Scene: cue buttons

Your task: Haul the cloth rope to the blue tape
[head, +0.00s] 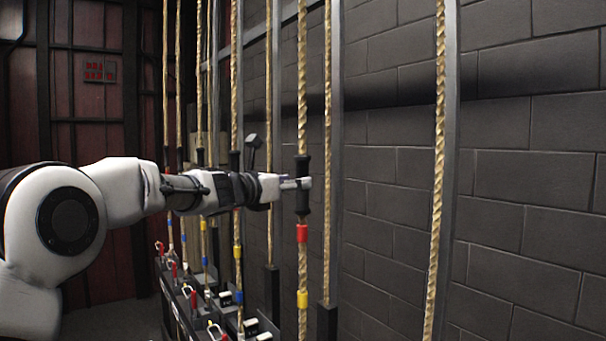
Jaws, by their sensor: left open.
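My left gripper (297,184) reaches in from the left. Its open fingertips are at a black sleeve (302,205) on the nearest sleeved rope (302,105); I cannot tell whether they touch it. That upright tan rope has a red tape band (302,233) and a yellow one (302,298) below the sleeve. I cannot tell which rope is the cloth one. My right gripper is not in view.
A bare rope (438,140) hangs at the right before a dark block wall (530,190). Grey upright posts (450,120) stand between ropes. A low dark rack with red-handled levers (193,300) runs along the lower left. A dark red wall (90,130) is behind.

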